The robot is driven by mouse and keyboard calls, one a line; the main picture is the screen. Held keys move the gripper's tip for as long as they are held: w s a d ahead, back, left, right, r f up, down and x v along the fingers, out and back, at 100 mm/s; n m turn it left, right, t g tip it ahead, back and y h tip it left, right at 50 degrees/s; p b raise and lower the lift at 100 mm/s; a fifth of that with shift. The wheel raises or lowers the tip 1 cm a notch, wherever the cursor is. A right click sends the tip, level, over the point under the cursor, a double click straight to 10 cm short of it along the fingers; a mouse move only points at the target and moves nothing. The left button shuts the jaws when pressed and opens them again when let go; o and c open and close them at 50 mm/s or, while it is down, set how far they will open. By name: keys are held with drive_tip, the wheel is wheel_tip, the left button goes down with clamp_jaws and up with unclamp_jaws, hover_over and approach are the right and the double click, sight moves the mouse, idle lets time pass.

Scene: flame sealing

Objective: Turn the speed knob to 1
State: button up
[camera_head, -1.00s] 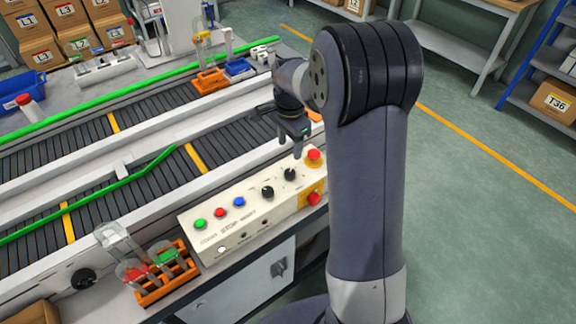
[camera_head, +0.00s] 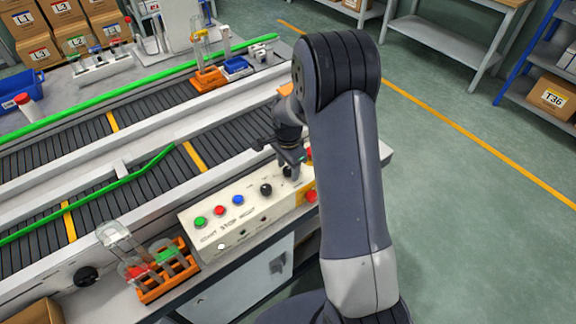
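The cream control panel (camera_head: 225,216) stands at the front edge of the conveyor. Two black knobs are on its top: the left knob (camera_head: 266,189) is clear to see, and the right knob (camera_head: 287,172) is partly covered by my gripper. The labels and scale marks are too small to read, so I cannot tell which knob is the speed knob or where it points. My gripper (camera_head: 293,168) points down at the right knob. Its fingertips are small and partly hidden, so I cannot tell whether they touch or hold the knob.
Green (camera_head: 200,222), red (camera_head: 219,210) and blue (camera_head: 238,200) buttons sit left of the knobs. Red emergency buttons at the panel's right end are partly behind my arm. An orange rack (camera_head: 152,295) with clear tubes stands left of the panel. The conveyor (camera_head: 130,195) runs behind.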

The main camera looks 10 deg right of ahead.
drive_tip(key=c, duration=0.9)
drive_tip(key=shift+c, duration=0.2)
